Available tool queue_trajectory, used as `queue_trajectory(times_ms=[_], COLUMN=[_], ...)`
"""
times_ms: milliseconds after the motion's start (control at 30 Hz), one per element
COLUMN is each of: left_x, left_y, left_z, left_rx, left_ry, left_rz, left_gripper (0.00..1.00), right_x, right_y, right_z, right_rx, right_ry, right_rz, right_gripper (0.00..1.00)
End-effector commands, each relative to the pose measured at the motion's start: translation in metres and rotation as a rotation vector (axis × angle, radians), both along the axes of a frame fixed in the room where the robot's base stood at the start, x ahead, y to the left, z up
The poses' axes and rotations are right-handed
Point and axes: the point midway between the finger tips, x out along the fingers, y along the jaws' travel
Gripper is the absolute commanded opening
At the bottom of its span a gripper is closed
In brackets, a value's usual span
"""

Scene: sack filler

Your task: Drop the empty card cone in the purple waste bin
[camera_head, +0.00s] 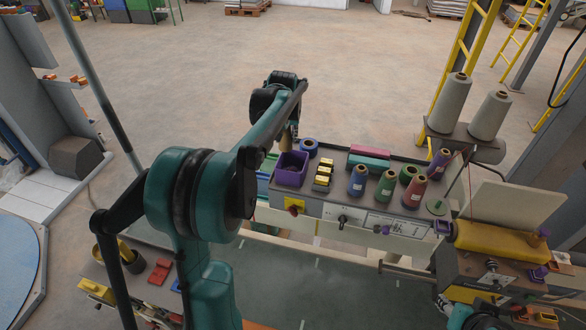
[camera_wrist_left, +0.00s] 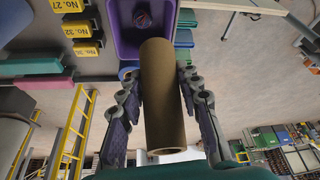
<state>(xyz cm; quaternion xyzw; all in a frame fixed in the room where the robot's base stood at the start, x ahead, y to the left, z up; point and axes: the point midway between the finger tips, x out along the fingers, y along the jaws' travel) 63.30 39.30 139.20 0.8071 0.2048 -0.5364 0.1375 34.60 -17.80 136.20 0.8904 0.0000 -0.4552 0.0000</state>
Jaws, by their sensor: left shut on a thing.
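The card cone (camera_wrist_left: 165,95) is a plain brown, hollow tube with no thread on it. My left gripper (camera_wrist_left: 163,85) is shut on it, one finger on each side. In the head view my left gripper (camera_head: 289,132) is mostly hidden behind my arm, and a tan bit of the cone (camera_head: 285,144) shows below it. The purple waste bin (camera_head: 287,179) stands at the left end of the grey bench, just below the gripper in the picture. In the wrist view the bin (camera_wrist_left: 118,38) lies behind the cone's far end, with a small dark round thing inside.
Close right of the bin are yellow-labelled blocks (camera_head: 322,176) and a blue ring (camera_head: 309,145). Several coloured thread cones, such as a blue one (camera_head: 357,181) and a red one (camera_head: 415,191), stand farther right. Two large grey cones (camera_head: 450,103) stand behind. Open floor lies beyond the bench.

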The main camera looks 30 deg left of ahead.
Motion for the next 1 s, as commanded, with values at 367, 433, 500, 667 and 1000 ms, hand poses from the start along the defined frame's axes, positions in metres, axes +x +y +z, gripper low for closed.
queue_trajectory(times_ms=[367,433,500,667,1000], left_x=[0.001,0.0,0.0,0.001,0.001], left_y=[0.0,0.0,0.0,0.0,0.0], left_z=[-0.046,-0.049,-0.049,-0.048,-0.048], left_rx=[0.0,0.0,0.0,0.0,0.0], left_ry=[0.0,0.0,0.0,0.0,0.0], left_rz=[-0.001,-0.001,-0.001,-0.001,-0.001], left_gripper=[0.18,0.18,0.18,0.18,0.58], right_x=[0.0,0.0,0.0,0.001,0.001], right_y=[0.0,0.0,0.0,0.0,0.0], right_z=[-0.03,-0.032,-0.032,-0.03,-0.031], right_rx=[0.0,0.0,0.0,0.0,0.0], right_ry=[0.0,0.0,0.0,0.0,0.0], right_rz=[0.0,0.0,0.0,0.0,0.0], right_gripper=[0.4,0.4,0.4,0.4,0.4])
